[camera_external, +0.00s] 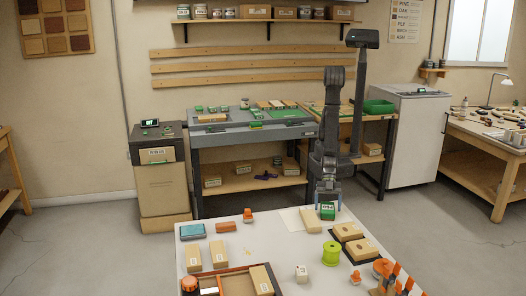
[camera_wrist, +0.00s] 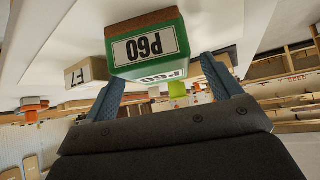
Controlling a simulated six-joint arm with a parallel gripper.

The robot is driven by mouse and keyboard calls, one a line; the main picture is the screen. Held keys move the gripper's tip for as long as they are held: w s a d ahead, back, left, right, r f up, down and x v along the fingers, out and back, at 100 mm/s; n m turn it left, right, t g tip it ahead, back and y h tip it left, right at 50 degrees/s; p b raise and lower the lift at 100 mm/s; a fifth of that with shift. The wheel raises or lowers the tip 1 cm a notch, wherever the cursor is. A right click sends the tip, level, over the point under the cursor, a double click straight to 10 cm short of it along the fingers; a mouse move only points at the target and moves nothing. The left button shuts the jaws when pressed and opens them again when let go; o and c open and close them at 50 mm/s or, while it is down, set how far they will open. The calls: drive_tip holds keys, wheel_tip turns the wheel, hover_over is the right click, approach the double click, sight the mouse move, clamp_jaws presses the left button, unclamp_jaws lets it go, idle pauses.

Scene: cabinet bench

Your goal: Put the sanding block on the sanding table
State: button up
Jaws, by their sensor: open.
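The sanding block (camera_external: 327,212) is green with a P60 label and rests on the pale table near its back edge. In the wrist view the block (camera_wrist: 148,48) shows its brown abrasive side at the top. My gripper (camera_external: 329,204) reaches down over it, with one blue finger on each side. The jaws are open, and the block sits between or just beyond the fingertips; contact cannot be told. A grey bench with green mats (camera_external: 290,114), which looks like the sanding table, stands behind to the left, with small green blocks and boards on it.
The pale table (camera_external: 270,246) holds boxes (camera_external: 347,231), a lime spool (camera_external: 331,253), a white cube (camera_external: 301,273), a wooden tray (camera_external: 232,273) and orange items. A cabinet (camera_external: 161,175) stands left of the bench. A green bin (camera_external: 379,106) is to its right.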

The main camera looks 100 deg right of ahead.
sight(328, 212)
drive_tip(key=shift+x, duration=1.2)
drive_tip(key=c, duration=1.2)
drive_tip(key=shift+c, duration=0.2)
drive_tip(key=shift+r, duration=0.1)
drive_tip(key=shift+r, duration=0.75)
wheel_tip(328, 212, up, 3)
drive_tip(key=shift+f, duration=0.15)
drive_tip(key=w+d+r, duration=0.6)
drive_tip(key=d, duration=0.3)
drive_tip(key=shift+w+d+r, duration=0.2)
drive_tip(key=shift+d+r, duration=0.1)
drive_tip(key=shift+d, duration=0.1)
